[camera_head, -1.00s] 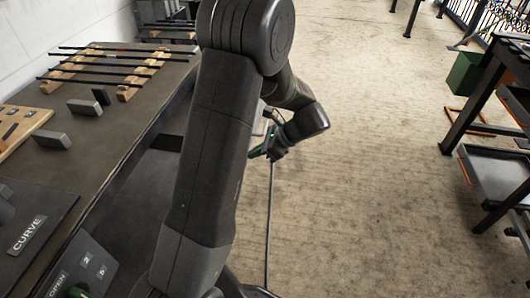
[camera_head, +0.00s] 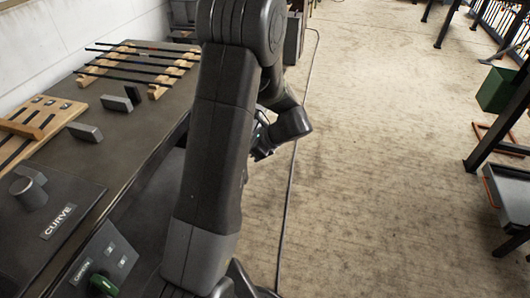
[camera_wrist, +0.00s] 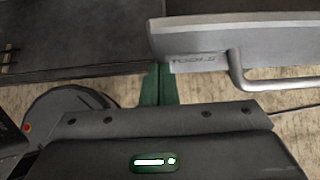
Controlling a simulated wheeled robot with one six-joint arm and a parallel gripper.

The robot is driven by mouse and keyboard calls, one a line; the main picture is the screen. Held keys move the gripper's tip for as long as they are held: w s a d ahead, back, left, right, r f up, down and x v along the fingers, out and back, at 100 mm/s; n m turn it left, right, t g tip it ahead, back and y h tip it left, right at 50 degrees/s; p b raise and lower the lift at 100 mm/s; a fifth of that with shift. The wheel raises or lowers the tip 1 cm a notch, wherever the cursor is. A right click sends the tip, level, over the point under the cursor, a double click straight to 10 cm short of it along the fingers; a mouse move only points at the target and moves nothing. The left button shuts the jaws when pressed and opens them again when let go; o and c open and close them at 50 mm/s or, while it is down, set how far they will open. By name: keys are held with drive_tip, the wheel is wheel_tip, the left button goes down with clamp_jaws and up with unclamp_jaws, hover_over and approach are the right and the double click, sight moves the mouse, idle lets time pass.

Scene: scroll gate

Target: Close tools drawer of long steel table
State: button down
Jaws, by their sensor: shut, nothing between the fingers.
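The long steel table (camera_head: 150,128) runs along the left of the head view. In the wrist view the grey tools drawer (camera_wrist: 220,42), marked TOOLS, is at the upper right with its bar handle (camera_wrist: 262,86). My gripper (camera_wrist: 160,68) is shut, its green fingers together and empty. The fingertips are beside the left end of the drawer front; I cannot tell whether they touch it. In the head view my gripper (camera_head: 258,148) shows partly past my arm, which hides the drawer and part of the table's front.
On the table are a rack of dark rods (camera_head: 140,62), small grey blocks (camera_head: 85,132) and a CURVE panel (camera_head: 45,215). A control box with a green knob (camera_head: 103,286) is at the front. A cable (camera_head: 290,185) crosses the floor. Right of it, the floor is clear toward a green bin (camera_head: 497,90).

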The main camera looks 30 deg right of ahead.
drive_tip(key=w+a+p, duration=0.1)
drive_tip(key=w+a, duration=0.9)
drive_tip(key=w, duration=0.2)
drive_tip(key=shift+a+p, duration=0.2)
drive_tip(key=shift+p, duration=0.15)
drive_tip(key=shift+w+r, duration=0.1)
drive_tip(key=shift+w, duration=0.05)
drive_tip(key=v, duration=0.4)
drive_tip(key=s+d+f+v, duration=0.1)
drive_tip(key=v, duration=0.3)
drive_tip(key=f+v, duration=0.1)
drive_tip(key=v, duration=0.4)
drive_tip(key=shift+s+d+f+p, duration=0.15)
drive_tip(key=shift+s+d+p, duration=0.1)
drive_tip(key=shift+s+p, duration=0.15)
